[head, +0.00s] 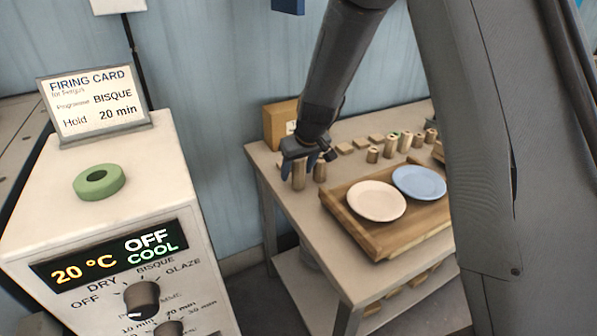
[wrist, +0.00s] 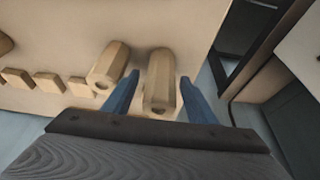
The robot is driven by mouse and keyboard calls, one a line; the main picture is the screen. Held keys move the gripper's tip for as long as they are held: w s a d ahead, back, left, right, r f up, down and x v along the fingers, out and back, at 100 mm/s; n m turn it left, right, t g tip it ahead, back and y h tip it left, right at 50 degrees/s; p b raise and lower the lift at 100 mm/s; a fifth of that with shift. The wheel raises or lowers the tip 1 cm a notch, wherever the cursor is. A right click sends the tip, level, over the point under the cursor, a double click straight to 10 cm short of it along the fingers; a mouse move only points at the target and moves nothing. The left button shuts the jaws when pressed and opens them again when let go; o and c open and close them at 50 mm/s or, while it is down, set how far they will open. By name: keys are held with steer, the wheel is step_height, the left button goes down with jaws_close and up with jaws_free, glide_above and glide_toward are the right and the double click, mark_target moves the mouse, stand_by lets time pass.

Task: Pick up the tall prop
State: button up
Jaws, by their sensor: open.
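The tall prop, a pale wooden faceted post with a hole in its end, stands near the left end of the table in the head view (head: 299,176). In the wrist view it shows (wrist: 160,88) between the two blue fingers of my gripper (wrist: 159,77). My gripper is open, with a visible gap between each finger and the prop. In the head view my gripper (head: 308,158) is over the table, at the prop's upper part. A second prop (head: 320,171) stands close on the right; in the wrist view it (wrist: 109,65) lies just outside the left finger.
A wooden tray (head: 372,245) with a pink plate (head: 376,201) and a blue plate (head: 419,183) is to the right. Several short props and blocks line the table's back. A cardboard box (head: 280,124) stands behind. The kiln (head: 150,215) with a green ring is left.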

steer(key=shift+x, duration=1)
steer(key=c, duration=1.3)
steer(key=shift+r, duration=0.2)
